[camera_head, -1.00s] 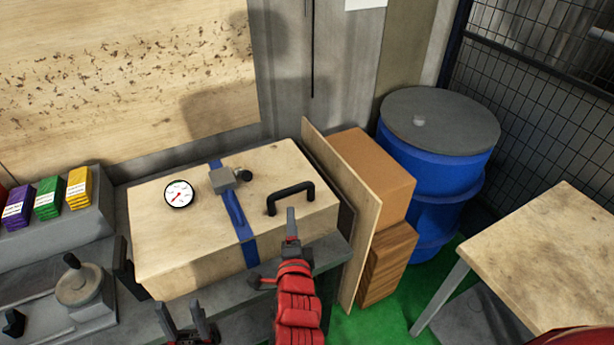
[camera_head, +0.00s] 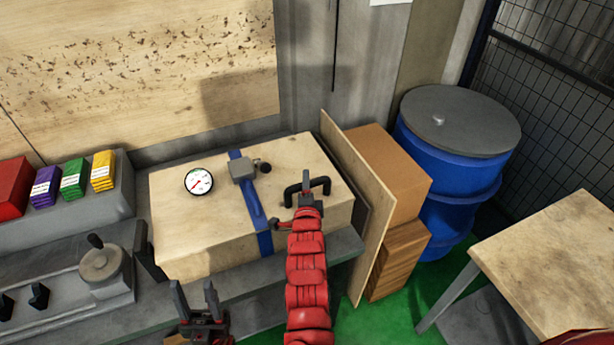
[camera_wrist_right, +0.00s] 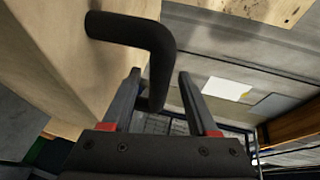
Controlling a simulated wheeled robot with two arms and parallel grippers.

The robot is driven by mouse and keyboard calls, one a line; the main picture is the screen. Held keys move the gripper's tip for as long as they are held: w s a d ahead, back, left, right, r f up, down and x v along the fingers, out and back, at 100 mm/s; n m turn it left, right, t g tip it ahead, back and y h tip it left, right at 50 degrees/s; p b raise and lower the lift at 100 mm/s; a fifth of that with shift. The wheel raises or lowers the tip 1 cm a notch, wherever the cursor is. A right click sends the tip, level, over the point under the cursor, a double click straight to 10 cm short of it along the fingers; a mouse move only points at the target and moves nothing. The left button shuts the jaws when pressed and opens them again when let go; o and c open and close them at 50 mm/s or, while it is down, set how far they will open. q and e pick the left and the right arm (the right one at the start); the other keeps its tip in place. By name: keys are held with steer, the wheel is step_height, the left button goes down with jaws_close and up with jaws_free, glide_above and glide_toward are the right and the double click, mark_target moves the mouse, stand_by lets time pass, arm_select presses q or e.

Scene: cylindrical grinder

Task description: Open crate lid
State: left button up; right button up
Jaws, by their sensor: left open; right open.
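A pale wooden crate (camera_head: 215,233) with its lid (camera_head: 212,212) down stands on the grey bench. The lid bears a round gauge (camera_head: 199,181), a blue strap (camera_head: 252,204) with a grey clamp (camera_head: 243,170), and a black handle (camera_head: 307,188) at its right side. My right gripper (camera_head: 306,188) is at the handle. In the right wrist view, the handle (camera_wrist_right: 157,62) reaches between the two open fingers of the right gripper (camera_wrist_right: 168,88). My left gripper (camera_head: 195,292) is open and empty in front of the crate, below its front edge.
A plywood board (camera_head: 358,200) and stacked brown boxes (camera_head: 395,170) stand close to the crate's right. A blue barrel (camera_head: 445,175) is beyond them. A wooden table (camera_head: 560,260) is at the right. Coloured small boxes (camera_head: 74,179) sit at the left.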

steer(key=shift+w+d+f, duration=0.1)
steer(key=shift+w+f, duration=0.1)
steer(key=shift+w, duration=0.75)
steer(key=shift+w+d+f, duration=0.1)
steer(key=shift+w+f, duration=0.1)
steer(key=shift+w, duration=0.7)
jaws_close()
steer(key=shift+b, duration=0.3)
